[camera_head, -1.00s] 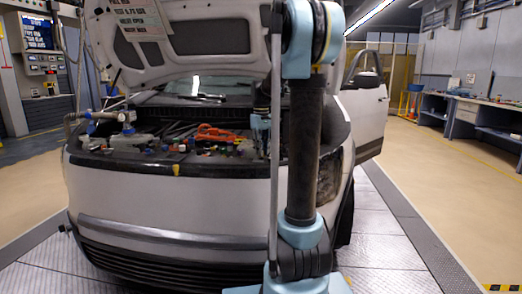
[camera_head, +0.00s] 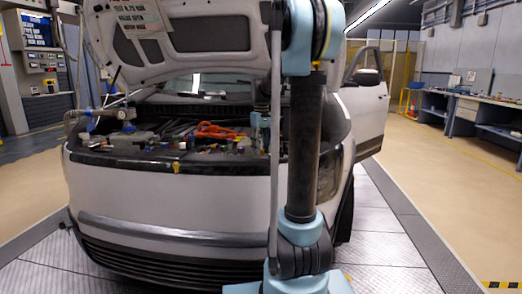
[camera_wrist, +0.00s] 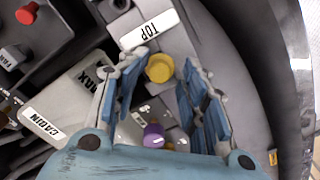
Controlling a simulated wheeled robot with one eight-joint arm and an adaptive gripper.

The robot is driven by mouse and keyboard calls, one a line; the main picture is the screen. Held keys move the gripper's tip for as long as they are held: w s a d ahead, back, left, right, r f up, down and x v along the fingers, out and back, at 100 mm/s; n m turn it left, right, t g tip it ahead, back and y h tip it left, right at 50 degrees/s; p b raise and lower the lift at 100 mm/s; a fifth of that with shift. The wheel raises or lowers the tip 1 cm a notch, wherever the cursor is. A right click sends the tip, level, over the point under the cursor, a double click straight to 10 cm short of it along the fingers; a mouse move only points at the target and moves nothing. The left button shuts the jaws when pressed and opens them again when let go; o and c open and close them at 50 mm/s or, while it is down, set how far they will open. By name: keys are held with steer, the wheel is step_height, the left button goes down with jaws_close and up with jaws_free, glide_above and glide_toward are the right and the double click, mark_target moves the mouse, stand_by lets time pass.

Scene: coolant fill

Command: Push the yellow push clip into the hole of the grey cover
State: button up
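In the wrist view, the round yellow head of the push clip (camera_wrist: 160,68) shows between my fingertips, with a narrow gap visible on each side. It is against the grey cover (camera_wrist: 190,38), just below the white TOP label. I cannot tell whether it sits in a hole or stands proud of the cover. My gripper (camera_wrist: 160,82) is open, its blue-padded fingers on either side of the clip. In the head view my gripper (camera_head: 258,132) is small, over the right part of the engine bay, partly behind my arm.
A purple cap (camera_wrist: 153,135) lies between the finger bases in the wrist view. A red knob (camera_wrist: 26,14) and a CABIN-labelled box (camera_wrist: 55,110) are at left. In the head view, an orange tool (camera_head: 213,130) lies in the bay under the raised hood (camera_head: 210,35).

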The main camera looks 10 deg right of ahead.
step_height(320, 180, up, 11)
steer(key=shift+w+r, duration=0.15)
steer(key=shift+r, duration=0.05)
stand_by(0.3)
steer(key=shift+c, duration=0.6)
